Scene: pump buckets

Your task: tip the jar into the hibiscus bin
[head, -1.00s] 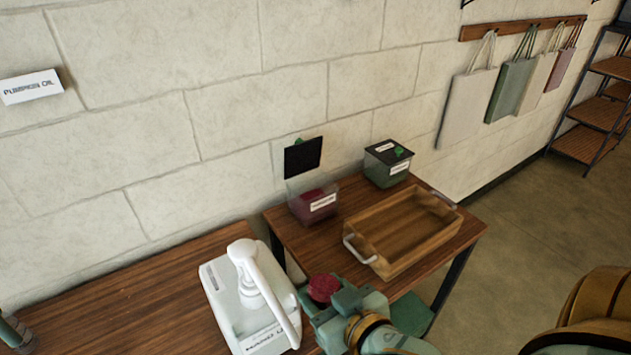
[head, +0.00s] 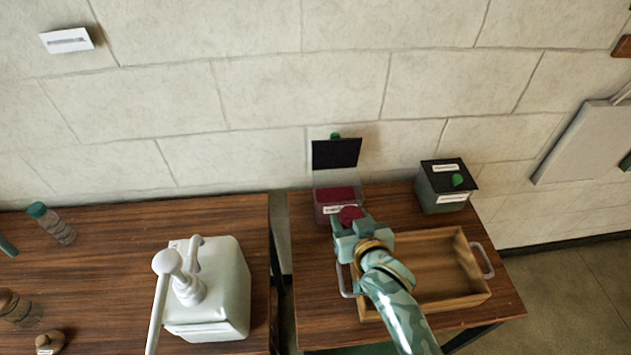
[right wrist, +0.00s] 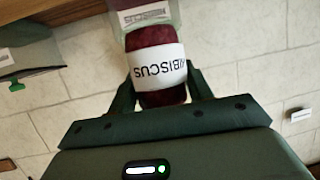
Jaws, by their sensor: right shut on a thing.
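My right gripper (head: 352,228) is shut on a jar of dark red contents (head: 350,214). In the right wrist view the jar (right wrist: 157,66) carries a white HIBISCUS label and sits between the fingers. The hibiscus bin (head: 322,203), clear with dark red contents, stands at the back of the right table with its black lid (head: 336,153) raised. The jar is at the bin's near side and overlaps its front in the head view; I cannot tell its tilt or whether they touch. The bin's front (right wrist: 143,15) shows beyond the jar.
A wooden tray (head: 459,252) with metal handles lies under my right arm. A closed green bin (head: 444,189) stands at the back right. On the left table are a white pump bucket (head: 233,290) and a teal-capped bottle (head: 60,230).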

